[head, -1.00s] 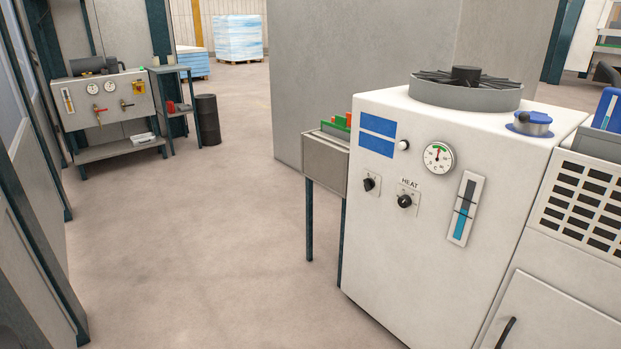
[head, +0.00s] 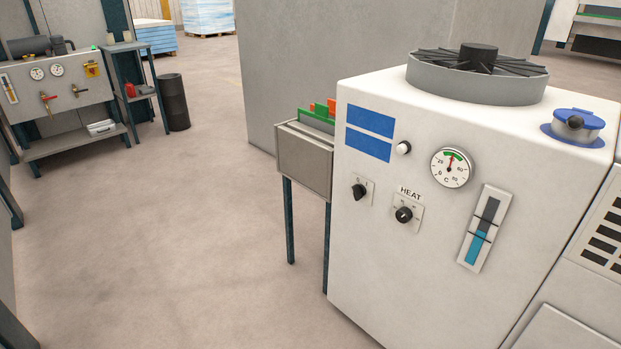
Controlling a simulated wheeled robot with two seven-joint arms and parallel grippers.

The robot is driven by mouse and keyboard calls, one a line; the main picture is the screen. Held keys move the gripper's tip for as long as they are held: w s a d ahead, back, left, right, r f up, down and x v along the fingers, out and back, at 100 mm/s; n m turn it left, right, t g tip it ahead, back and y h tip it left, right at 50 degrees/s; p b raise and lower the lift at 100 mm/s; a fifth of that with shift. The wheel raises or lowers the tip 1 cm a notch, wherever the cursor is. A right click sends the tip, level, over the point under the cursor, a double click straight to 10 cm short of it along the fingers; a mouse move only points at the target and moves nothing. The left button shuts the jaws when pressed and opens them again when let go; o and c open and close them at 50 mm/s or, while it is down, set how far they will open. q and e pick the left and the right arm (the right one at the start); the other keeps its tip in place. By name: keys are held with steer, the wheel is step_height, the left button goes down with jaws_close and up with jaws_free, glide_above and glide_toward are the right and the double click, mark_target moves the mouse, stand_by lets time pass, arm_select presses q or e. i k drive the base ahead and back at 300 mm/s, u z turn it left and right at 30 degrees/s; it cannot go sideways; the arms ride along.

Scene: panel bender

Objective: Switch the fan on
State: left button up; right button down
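A black round fan (head: 478,62) sits in a grey ring on top of a white machine cabinet (head: 390,275). On the cabinet's front are a small black rotary switch (head: 359,191) on a plate and, to its right, a black knob (head: 404,214) under the label HEAT. The marks on the small switch's plate are too small to read. A white round button or lamp (head: 404,147) is above them. Neither of my grippers shows in the head view.
The cabinet also carries a dial gauge (head: 451,167), a blue level indicator (head: 484,228) and a blue-capped filler (head: 576,125). A grey bin on legs (head: 304,160) stands at its left. The floor (head: 170,240) to the left is clear. A bench with gauges (head: 60,100) stands far left.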

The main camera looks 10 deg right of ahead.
mark_target(358, 190)
steer(key=z, duration=0.4)
steer(key=i, duration=1.05)
steer(key=z, duration=0.85)
